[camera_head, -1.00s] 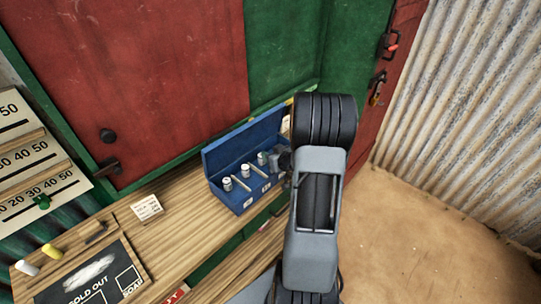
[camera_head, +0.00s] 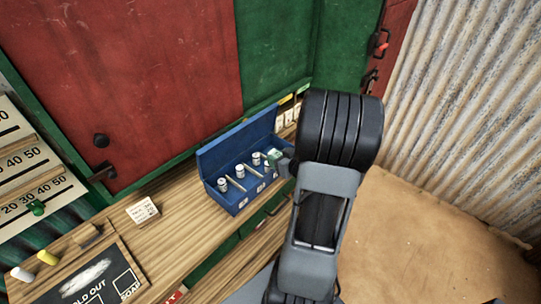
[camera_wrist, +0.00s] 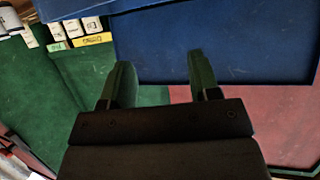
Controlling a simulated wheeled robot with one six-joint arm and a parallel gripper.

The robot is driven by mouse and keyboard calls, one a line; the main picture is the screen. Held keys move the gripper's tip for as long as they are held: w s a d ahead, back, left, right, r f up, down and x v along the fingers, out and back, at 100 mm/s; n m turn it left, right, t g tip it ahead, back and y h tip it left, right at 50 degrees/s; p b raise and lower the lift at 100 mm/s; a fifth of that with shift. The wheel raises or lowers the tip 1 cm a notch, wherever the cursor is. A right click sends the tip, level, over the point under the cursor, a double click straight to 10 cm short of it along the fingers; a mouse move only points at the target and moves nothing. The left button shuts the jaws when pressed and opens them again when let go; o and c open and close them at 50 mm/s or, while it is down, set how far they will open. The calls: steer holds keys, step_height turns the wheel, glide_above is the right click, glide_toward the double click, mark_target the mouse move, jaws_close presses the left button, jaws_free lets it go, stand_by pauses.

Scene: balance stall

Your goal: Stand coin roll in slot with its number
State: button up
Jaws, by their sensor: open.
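A blue box (camera_head: 238,207) with its lid raised stands on the wooden counter. Coin rolls stand upright inside it: one at the left (camera_head: 223,184), one in the middle (camera_head: 240,171) and one farther right (camera_head: 256,160). Small white labels are on the box front, too small to read. My gripper (camera_head: 276,158) is at the right end of the box, close to its rim. In the wrist view its two fingers (camera_wrist: 157,85) are apart with nothing visible between them, and a broad blue panel lies beyond. Whether they touch a roll cannot be told.
White cards and a yellow label (camera_wrist: 92,40) stand behind the box. A price card (camera_head: 142,210) lies on the counter (camera_head: 185,235) to the left. A chalkboard (camera_head: 95,280) is at the near left. The counter between card and box is clear.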

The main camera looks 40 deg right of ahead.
steer(key=a+r+g+h, duration=0.4)
steer(key=a+r, duration=0.1)
steer(key=r, duration=0.3)
steer(key=s+a+r+g+y, duration=0.1)
steer(key=s+a, duration=0.3)
steer(key=a, duration=0.5)
steer(key=s+a+r+g+y, duration=0.2)
steer(key=s+a+g+y, duration=0.1)
steer(key=a, duration=0.6)
steer(key=shift+s+a+n+g+y, duration=0.35)
steer(key=shift+s+g, duration=0.25)
steer(key=shift+s, duration=0.6)
steer(key=shift+r, duration=0.1)
steer(key=shift+c, duration=0.2)
